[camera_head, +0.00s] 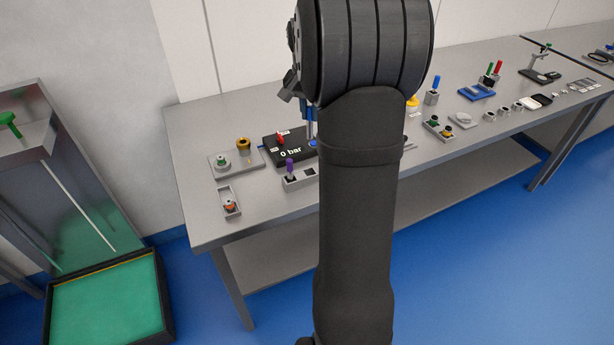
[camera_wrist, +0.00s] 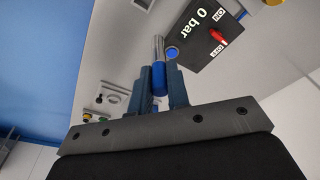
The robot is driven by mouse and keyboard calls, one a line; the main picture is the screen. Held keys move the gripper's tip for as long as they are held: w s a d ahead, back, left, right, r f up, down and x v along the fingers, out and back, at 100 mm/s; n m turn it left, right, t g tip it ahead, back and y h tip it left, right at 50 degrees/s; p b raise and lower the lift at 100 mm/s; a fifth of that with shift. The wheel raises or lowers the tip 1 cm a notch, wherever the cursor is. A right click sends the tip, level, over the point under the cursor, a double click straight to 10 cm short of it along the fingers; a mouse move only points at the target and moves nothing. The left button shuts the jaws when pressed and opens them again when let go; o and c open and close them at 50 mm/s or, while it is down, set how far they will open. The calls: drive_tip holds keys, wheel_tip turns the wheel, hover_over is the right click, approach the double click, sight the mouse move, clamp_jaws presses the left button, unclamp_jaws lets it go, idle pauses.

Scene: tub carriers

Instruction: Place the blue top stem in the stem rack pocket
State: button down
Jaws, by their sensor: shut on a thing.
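In the wrist view my gripper (camera_wrist: 159,84) is shut on the blue top stem (camera_wrist: 159,76). The blue top sits between the fingers and the metal shank extends past the fingertips. In the head view the stem (camera_head: 310,128) is upright, just left of my arm, over or beside the right part of the black 0 bar box (camera_head: 275,146); I cannot tell if it touches. A grey block (camera_head: 298,180) with a purple-topped stem and a dark open pocket stands in front of the box; it looks like the stem rack. My arm hides its right side.
The 0 bar box has a red lever (camera_wrist: 217,35) and a round blue spot (camera_wrist: 172,53). A plate with round fittings (camera_head: 222,163) and a small tray (camera_head: 230,203) lie left. A blue stand (camera_head: 477,92) and several small parts lie right. The bench's front left is clear.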

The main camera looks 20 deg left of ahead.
drive_tip(key=s+d, duration=0.5)
drive_tip(key=d, duration=0.8)
drive_tip(key=shift+w+a+f, duration=0.25)
drive_tip(key=shift+a+f, duration=1.7)
drive_tip(key=shift+f, duration=0.05)
drive_tip(key=shift+w+a+f, duration=0.2)
drive_tip(key=shift+a+f, duration=1.7)
drive_tip(key=shift+f, duration=0.05)
drive_tip(key=shift+w+a+f, duration=0.25)
drive_tip(key=shift+a+f, duration=1.7)
drive_tip(key=shift+f, duration=0.05)
drive_tip(key=shift+f, duration=0.1)
drive_tip(key=c, duration=1.4)
unclamp_jaws()
drive_tip(key=r, duration=0.4)
drive_tip(key=s+r, duration=0.1)
drive_tip(key=r, duration=0.3)
drive_tip(key=s+r, duration=0.1)
drive_tip(key=r, duration=0.3)
drive_tip(key=shift+w, duration=0.1)
